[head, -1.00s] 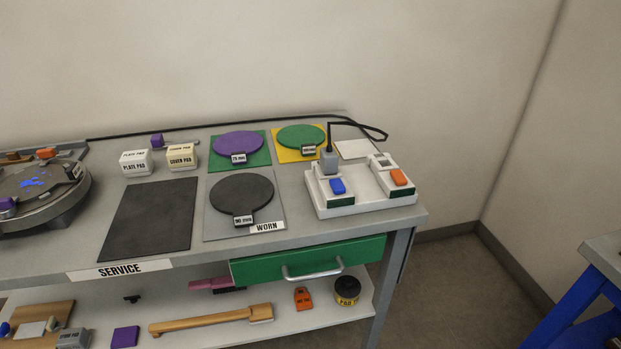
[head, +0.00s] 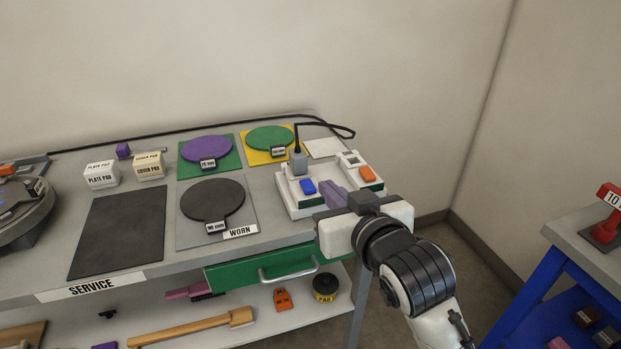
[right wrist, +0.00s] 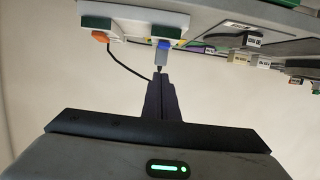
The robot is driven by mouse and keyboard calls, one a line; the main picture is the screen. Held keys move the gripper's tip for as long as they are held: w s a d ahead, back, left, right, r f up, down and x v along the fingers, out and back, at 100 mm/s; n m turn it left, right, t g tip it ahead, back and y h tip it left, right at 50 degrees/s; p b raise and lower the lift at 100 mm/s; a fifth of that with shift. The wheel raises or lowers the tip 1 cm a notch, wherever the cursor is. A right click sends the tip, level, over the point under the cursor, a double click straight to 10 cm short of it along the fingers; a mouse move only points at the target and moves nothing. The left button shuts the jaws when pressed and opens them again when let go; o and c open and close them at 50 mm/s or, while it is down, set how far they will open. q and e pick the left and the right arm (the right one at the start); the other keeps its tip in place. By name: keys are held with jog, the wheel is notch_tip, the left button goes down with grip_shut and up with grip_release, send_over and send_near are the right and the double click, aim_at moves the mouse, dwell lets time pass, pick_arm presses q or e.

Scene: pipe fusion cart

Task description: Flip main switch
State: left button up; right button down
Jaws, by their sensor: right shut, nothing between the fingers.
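A white switch unit (head: 287,201) sits at the right end of the grey cart top. It carries a blue rocker switch (head: 307,187) on its left part and an orange rocker switch (head: 367,174) on its right part. A grey plug (head: 298,162) with a black cable stands behind the blue switch. My right gripper (head: 331,192) is shut and empty, in front of the unit between the two switches in the head view. In the right wrist view the shut fingers (right wrist: 160,85) point toward the unit, near the blue switch (right wrist: 162,43). Contact cannot be told. My left gripper is out of view.
Left of the unit lie a dark round plate (head: 212,200), a purple disc (head: 206,148) and a green disc (head: 270,137). A green drawer (head: 232,270) with a handle is below the cart's front edge. A blue-framed table (head: 590,245) stands at the right.

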notch_tip(320, 180, up, 2)
jog(key=shift+w+a, duration=0.1)
jog(key=shift+a, duration=0.05)
send_over(310, 189)
notch_tip(310, 189, down, 2)
jog(key=shift+f, duration=0.25)
notch_tip(310, 189, down, 3)
jog(key=shift+r, duration=0.1)
jog(key=shift+f, duration=0.65)
